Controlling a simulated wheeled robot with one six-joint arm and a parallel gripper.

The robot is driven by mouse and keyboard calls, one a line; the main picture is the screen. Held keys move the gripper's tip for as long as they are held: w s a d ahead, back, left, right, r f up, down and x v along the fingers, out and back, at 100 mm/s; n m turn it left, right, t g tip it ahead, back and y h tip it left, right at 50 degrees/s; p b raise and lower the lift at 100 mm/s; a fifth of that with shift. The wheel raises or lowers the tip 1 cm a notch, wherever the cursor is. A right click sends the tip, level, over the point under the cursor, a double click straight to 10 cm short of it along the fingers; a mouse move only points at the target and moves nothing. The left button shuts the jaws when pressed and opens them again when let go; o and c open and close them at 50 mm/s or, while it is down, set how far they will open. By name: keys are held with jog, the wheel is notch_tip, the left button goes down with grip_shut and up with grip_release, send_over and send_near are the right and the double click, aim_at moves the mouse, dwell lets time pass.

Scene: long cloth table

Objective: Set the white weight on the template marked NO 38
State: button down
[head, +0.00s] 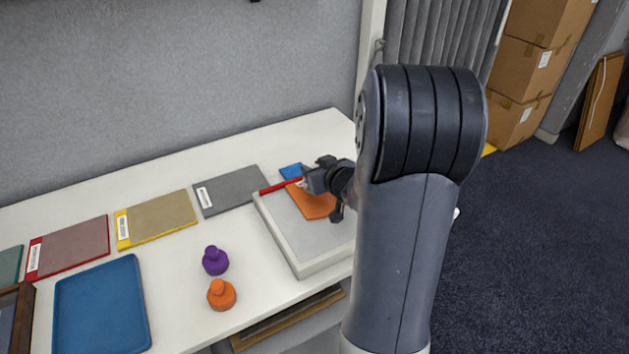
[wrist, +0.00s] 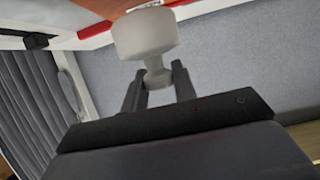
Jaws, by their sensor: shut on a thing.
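My gripper (head: 308,182) is shut on the narrow neck of the white weight (wrist: 145,36), which shows clearly in the wrist view between the two fingers (wrist: 158,82). In the head view the weight is too small and covered to make out well. My gripper is over a pale grey raised board (head: 318,240) at the table's right end. On that board are an orange flat piece (head: 313,204), a blue flat piece (head: 291,171) and a red strip (head: 280,187). I cannot read NO 38 on anything.
Labelled flat panels in grey (head: 238,187), tan with yellow edge (head: 160,217) and red (head: 75,246) lie along the back. A purple weight (head: 215,261) and an orange weight (head: 222,295) stand by a blue tray (head: 103,308). A wall rises behind the table.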

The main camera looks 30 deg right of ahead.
jog(key=shift+f, duration=1.4)
jog(key=shift+f+b, duration=0.1)
jog(key=shift+b, duration=0.2)
jog(key=c, duration=1.6)
grip_release()
jog(key=shift+f, duration=0.15)
jog(key=o, duration=0.5)
jog(key=shift+c, duration=0.2)
jog(key=shift+r, duration=0.3)
jog(key=p+v, duration=0.1)
jog(key=v, duration=1.1)
jog(key=shift+p, duration=0.3)
